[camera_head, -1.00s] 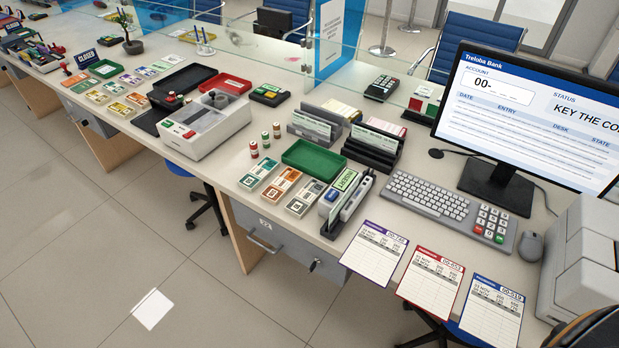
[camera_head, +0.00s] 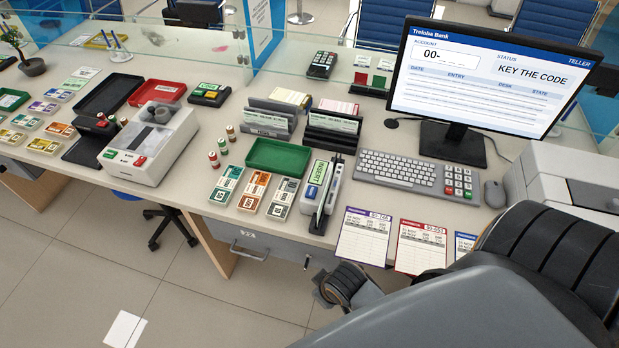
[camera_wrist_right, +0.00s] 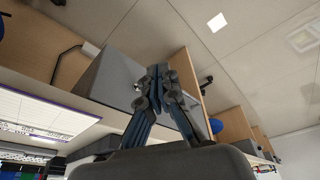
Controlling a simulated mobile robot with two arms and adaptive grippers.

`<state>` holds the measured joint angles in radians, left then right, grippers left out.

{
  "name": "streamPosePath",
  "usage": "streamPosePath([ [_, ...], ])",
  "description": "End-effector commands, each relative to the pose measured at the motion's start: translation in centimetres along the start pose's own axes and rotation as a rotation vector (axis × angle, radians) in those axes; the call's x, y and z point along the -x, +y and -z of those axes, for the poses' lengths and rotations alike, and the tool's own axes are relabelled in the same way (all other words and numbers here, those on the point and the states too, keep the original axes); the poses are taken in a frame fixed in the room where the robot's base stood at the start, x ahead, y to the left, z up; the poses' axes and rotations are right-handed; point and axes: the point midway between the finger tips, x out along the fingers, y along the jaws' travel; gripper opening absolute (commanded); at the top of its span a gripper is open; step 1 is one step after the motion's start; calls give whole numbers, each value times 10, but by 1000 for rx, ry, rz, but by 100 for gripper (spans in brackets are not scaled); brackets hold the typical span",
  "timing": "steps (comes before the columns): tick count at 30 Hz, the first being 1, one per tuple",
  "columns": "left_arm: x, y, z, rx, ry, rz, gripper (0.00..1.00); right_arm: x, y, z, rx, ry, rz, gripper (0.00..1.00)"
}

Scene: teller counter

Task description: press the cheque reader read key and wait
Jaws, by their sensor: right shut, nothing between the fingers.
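The cheque reader (camera_head: 322,190) is a narrow grey-white unit near the counter's front edge, with a green-edged slip standing in its slot. A blue key (camera_head: 312,191) shows on its left front part. The screen (camera_head: 478,78) reads "KEY THE CODE" with "00-" in the account field. My right arm reaches in from the lower right of the head view, below and in front of the counter; its fingers cannot be made out there. In the right wrist view my right gripper (camera_wrist_right: 160,75) is shut and empty in front of a grey drawer unit. My left gripper is not in view.
A green tray (camera_head: 278,157) and several banknote bundles lie left of the reader. The keyboard (camera_head: 398,170) with its keypad is to the right. Account cards (camera_head: 362,236) overlap the front edge. A printer (camera_head: 560,180) stands far right.

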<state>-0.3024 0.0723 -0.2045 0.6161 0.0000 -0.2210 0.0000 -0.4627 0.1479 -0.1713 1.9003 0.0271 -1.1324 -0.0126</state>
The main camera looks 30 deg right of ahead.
Motion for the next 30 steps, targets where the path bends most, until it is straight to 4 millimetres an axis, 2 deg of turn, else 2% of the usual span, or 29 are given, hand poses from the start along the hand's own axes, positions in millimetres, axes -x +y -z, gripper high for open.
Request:
streamPosePath([
  [1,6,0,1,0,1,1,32,25,2,19,24,33,0,0],
  [3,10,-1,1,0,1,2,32,52,2,40,64,75,7,0],
  [5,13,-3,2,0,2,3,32,75,0,61,115,122,15,0],
  [9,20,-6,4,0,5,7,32,118,-8,114,312,261,43,0],
  [13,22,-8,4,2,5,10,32,133,-12,153,529,375,71,0],
  [16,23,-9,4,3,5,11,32,132,-2,174,665,430,76,0],
  [20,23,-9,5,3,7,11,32,128,32,196,794,475,55,0],
  [24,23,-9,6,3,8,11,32,129,92,216,867,501,0,0],
  [27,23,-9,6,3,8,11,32,134,129,226,883,514,-39,0],
  [30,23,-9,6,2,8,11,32,140,155,232,888,523,-69,0],
])
